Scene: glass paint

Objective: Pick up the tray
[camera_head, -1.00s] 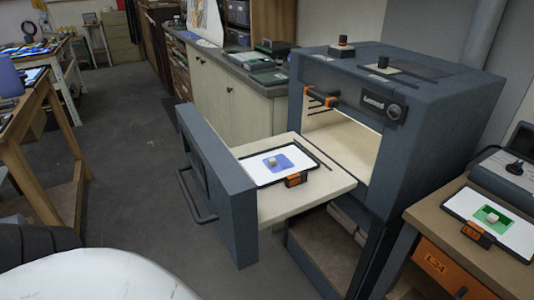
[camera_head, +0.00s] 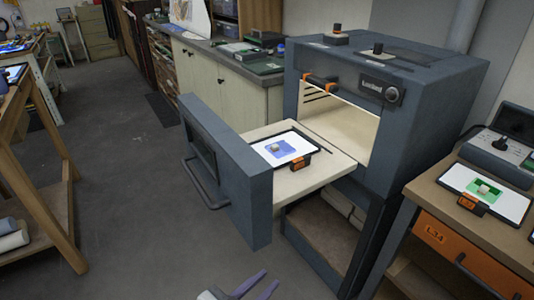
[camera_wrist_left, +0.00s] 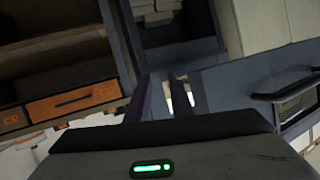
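A black-rimmed tray (camera_head: 308,138) with an orange tag lies flat on the pulled-out drawer of a blue-grey kiln. It carries a white sheet, a blue square and a small pale block. A second black-rimmed tray (camera_head: 450,193), with a green square and a pale block, lies on the wooden cabinet at right. My left gripper (camera_head: 252,283) is at the bottom edge, in front of and below the drawer, apart from both trays. Its two purple-grey fingers are apart with nothing between them; they also show in the left wrist view (camera_wrist_left: 164,82). My right gripper is not in view.
The kiln drawer's thick front panel (camera_head: 212,160) with a bar handle (camera_head: 203,187) stands left of the tray. A cabinet with an orange drawer (camera_head: 455,248) stands at right. A wooden table (camera_head: 45,215) stands at left. Grey floor between them is free.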

